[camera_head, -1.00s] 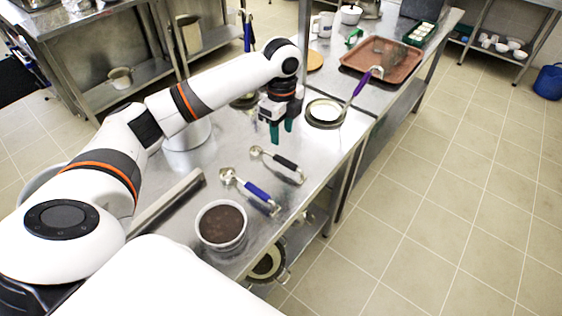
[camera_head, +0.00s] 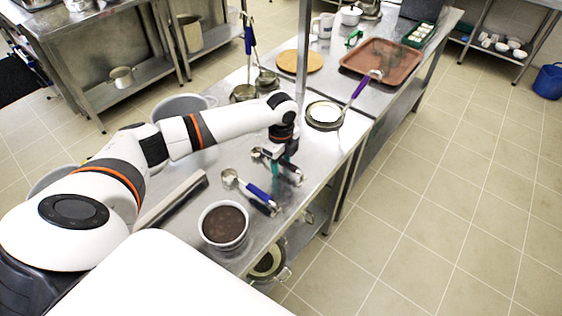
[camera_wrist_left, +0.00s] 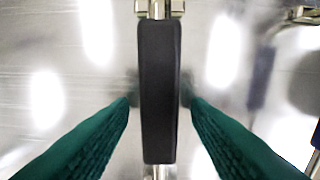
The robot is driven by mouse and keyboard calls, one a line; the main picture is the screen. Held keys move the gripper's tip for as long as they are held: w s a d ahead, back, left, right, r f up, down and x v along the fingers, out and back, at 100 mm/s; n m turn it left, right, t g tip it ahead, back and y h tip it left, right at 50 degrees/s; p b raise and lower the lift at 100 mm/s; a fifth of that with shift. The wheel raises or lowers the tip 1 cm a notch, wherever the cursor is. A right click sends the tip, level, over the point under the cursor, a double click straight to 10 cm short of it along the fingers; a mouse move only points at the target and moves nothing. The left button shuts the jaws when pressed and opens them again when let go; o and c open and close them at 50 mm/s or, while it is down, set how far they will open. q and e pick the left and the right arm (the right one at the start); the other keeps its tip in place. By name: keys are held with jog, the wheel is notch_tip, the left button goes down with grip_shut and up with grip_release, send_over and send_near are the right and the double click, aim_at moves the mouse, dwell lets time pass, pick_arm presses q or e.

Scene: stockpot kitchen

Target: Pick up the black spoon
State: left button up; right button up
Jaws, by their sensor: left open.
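The black spoon's handle (camera_wrist_left: 159,92) runs upright through the middle of the left wrist view, between my two green fingers. In the head view the black spoon (camera_head: 257,153) lies on the steel table, its handle partly hidden by my gripper. My left gripper (camera_head: 284,166) is open and low over the handle. In the left wrist view its fingertips (camera_wrist_left: 159,101) sit on either side of the handle, with a gap on both sides. My right gripper does not show.
A blue-handled spoon (camera_head: 258,193) lies just in front on the steel table (camera_head: 185,238). A white pot of brown food (camera_head: 223,225) stands nearer. A purple-handled ladle (camera_head: 361,86) rests over a round dish (camera_head: 324,115) behind.

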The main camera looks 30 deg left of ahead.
pick_arm(q)
grip_shut()
jog(key=shift+r, duration=0.15)
